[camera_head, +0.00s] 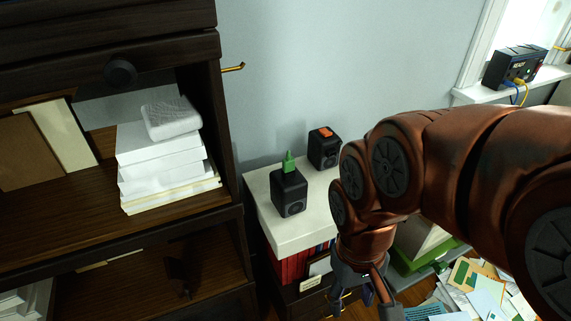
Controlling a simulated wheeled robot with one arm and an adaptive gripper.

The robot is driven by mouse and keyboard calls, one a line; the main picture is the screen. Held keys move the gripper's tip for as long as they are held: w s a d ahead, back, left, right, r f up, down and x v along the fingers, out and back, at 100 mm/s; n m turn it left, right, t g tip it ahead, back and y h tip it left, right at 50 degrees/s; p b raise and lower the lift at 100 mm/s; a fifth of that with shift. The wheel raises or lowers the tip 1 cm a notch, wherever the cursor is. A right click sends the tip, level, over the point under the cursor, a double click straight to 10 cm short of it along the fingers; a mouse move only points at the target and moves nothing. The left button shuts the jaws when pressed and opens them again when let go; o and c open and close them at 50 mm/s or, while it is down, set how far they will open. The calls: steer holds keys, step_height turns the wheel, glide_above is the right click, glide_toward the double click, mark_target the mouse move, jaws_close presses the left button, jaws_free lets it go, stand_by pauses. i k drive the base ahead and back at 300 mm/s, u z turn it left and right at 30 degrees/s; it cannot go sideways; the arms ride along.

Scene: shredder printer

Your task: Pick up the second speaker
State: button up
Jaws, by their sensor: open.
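Two small black speakers stand upright on a white-topped cabinet (264,221). The nearer speaker (289,193) has a green piece on top and a round driver on its front. The farther speaker (324,149) has an orange piece on top and stands behind and to the right, close to the wall. My gripper (362,300) is at the lower middle, pointing down, in front of and below the cabinet top. It is apart from both speakers. It is open, and its fingertips are partly hard to make out. My copper-coloured arm hides the right part of the cabinet top.
A dark wooden shelf unit (228,150) with stacked white paper (160,155) stands to the left. Red books (288,267) sit under the cabinet top. Papers (480,290) are scattered at lower right. A black device (514,67) with cables sits on the window sill.

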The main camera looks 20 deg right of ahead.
mark_target(288, 192)
steer(key=u, duration=3.25)
steer(key=k, duration=1.75)
steer(key=z, duration=0.05)
